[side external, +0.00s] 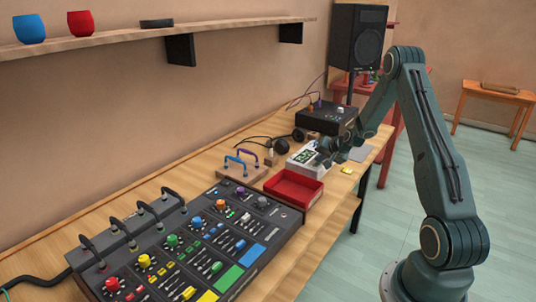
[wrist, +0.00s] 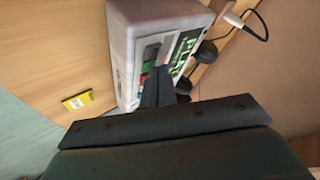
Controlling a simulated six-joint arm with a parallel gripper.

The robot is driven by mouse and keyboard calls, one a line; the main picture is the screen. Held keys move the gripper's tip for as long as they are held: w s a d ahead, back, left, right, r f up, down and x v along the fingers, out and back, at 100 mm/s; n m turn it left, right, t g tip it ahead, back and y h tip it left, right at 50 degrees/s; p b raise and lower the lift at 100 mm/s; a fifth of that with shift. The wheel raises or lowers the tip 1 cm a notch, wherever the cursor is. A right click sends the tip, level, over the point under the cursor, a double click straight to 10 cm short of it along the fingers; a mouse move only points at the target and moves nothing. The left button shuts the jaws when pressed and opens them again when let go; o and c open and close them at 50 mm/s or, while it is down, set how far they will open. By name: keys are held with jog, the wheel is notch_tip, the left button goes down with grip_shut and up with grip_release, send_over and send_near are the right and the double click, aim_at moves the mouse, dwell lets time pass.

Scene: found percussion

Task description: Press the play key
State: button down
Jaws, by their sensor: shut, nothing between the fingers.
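A white box-shaped device (side external: 299,165) with a lit green-and-black display stands on the wooden bench in the side view. In the wrist view the device (wrist: 160,14) shows its display (wrist: 184,48) with large lettering, partly hidden. Beside the display is a row of keys, including a dark grey key (wrist: 152,52) and a green key (wrist: 144,68). No key label is readable. My gripper (wrist: 157,72) is shut and empty, with its fingertips over the key row, hiding part of it. In the side view my gripper (side external: 327,150) is at the device; contact cannot be told.
A red tray (side external: 293,187) stands in front of the device, and a mixer with colored knobs (side external: 190,245) lies farther left. Headphones (side external: 281,146) and a black box (side external: 327,118) are behind. A yellow item (side external: 347,170) lies near the bench edge. A shelf (side external: 130,37) hangs above.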

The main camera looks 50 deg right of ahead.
aim_at(320, 164)
jog(key=shift+r, duration=3.25)
